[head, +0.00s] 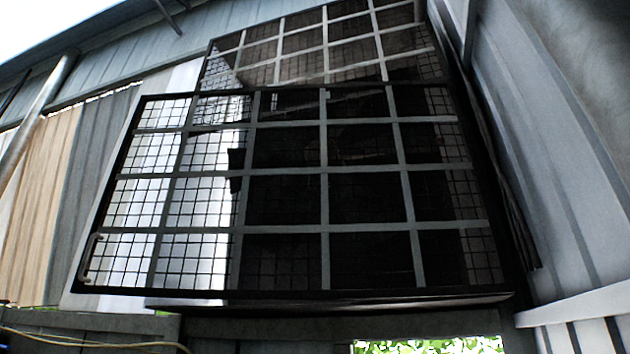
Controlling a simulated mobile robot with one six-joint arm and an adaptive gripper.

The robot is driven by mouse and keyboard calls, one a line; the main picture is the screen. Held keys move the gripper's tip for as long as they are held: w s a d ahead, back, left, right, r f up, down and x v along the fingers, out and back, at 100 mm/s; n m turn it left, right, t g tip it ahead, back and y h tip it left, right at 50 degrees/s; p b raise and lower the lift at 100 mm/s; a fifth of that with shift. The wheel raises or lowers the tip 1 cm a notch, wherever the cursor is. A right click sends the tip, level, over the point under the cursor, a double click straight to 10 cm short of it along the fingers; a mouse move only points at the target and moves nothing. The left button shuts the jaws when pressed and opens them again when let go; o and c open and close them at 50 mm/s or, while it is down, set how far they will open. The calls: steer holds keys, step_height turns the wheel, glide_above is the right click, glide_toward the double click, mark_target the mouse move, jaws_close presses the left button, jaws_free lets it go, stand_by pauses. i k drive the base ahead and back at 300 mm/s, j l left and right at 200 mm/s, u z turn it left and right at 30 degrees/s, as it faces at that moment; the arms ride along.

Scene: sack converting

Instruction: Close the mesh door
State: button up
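The mesh door (324,170) is a black-framed panel with grey bars and fine wire mesh. It fills the middle of the head view. A small pale handle (90,258) sits at its lower left edge. Its right edge lies close to the grey wall on the right. Behind and above it shows another barred mesh panel (300,42). The door's left part overlaps bright background, and its middle and right parts lie over a dark interior. I cannot tell how far the door stands open. My gripper is not in view.
A grey corrugated wall (560,130) rises close on the right, with a pale ledge (575,305) low down. Tan and grey sheet panels (45,205) stand at the left. A dark sill (330,305) runs below the door. A yellowish cable (90,343) lies at lower left.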

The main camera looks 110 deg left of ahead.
mark_target(507, 285)
steer(key=u, duration=3.75)
steer(key=i+j, duration=0.3)
